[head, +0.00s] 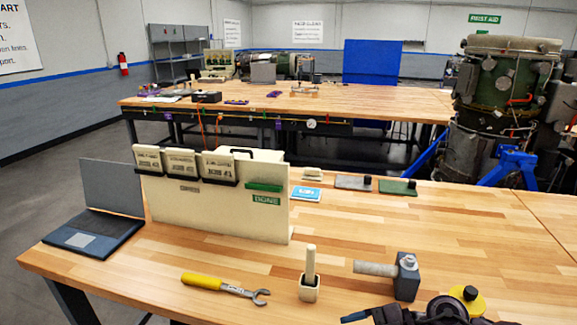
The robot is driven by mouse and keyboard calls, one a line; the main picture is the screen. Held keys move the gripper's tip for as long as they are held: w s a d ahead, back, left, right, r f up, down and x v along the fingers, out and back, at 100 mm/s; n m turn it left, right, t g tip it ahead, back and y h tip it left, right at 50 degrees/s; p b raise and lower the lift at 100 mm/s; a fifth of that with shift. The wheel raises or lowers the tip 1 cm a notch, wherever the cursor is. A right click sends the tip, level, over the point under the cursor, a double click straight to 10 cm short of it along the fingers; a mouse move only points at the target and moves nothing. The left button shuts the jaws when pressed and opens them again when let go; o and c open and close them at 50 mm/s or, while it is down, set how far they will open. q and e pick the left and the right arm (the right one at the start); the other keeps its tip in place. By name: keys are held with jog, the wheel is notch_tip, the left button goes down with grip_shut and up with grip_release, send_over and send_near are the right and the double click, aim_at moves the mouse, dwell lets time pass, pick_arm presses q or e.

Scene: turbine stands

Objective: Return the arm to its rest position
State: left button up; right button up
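A dark mechanical part (392,315) shows at the bottom edge, right of the middle, and looks like part of my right arm. It is cut off by the frame, and I cannot make out its fingers or whether they hold anything. It is in front of the near wooden table's front part, close to a yellow round-topped thing (467,297). I cannot tell whether the two touch. My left arm and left gripper are not in view.
The near table holds a laptop (97,222), a cream board (215,212), a yellow-handled wrench (225,288), a small holder with an upright handle (309,288) and a hammer-like tool (400,272). Its middle right is clear. A turbine (495,100) stands behind.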

jog(key=s+d+f+m+t+h+b, duration=0.1)
jog(key=d+f+m+t+h, duration=0.35)
jog(key=m+t, duration=0.4)
jog(key=s+d+f+m+t+h, duration=0.1)
jog(key=d+f+m+t+h, duration=0.3)
jog(key=m+t, duration=0.5)
jog(key=s+d+f+m+g+h, duration=0.5)
jog(key=s+d+f+g, duration=0.1)
jog(key=s+f, duration=0.4)
jog(key=shift+d+b, duration=0.2)
jog(key=shift+b, duration=0.15)
